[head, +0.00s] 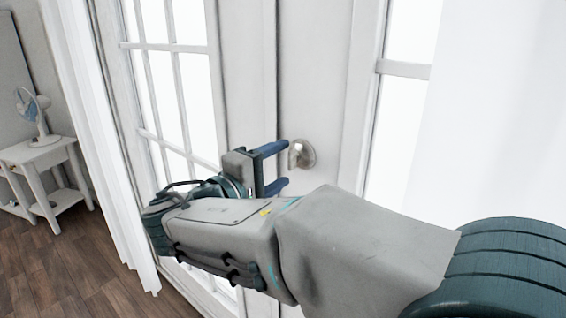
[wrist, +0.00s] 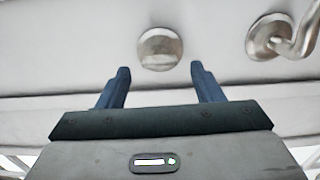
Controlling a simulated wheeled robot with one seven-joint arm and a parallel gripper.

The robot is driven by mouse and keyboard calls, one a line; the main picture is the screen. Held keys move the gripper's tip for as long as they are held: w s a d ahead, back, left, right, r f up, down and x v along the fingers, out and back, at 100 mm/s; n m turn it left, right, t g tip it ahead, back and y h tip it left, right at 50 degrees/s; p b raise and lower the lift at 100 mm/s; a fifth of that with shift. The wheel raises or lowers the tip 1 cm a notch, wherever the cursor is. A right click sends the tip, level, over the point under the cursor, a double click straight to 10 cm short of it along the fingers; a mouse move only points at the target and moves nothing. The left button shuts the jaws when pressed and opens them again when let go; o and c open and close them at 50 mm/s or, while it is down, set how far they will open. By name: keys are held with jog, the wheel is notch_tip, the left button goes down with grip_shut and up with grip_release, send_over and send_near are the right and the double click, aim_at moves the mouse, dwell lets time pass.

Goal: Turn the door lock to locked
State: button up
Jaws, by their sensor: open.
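The door lock (head: 306,153) is a round silver piece with a raised turn part, set on the white door (head: 252,70). In the wrist view the lock (wrist: 160,46) sits just past the fingertips, about midway between them. My gripper (head: 286,163) is open, with its two blue fingers pointing at the door, one higher and one lower. It also shows in the wrist view (wrist: 160,71) with nothing between the fingers. The fingertips look very close to the lock; whether they touch it, I cannot tell.
A silver door handle (wrist: 268,37) is beside the lock in the wrist view; my arm seems to hide it in the head view. White curtains (head: 500,110) hang at both sides. A small white table (head: 38,153) with a fan (head: 32,105) stands far left.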

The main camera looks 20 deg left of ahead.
jog(key=v, duration=1.1)
jog(key=shift+s, duration=0.25)
jog(key=shift+a, duration=0.15)
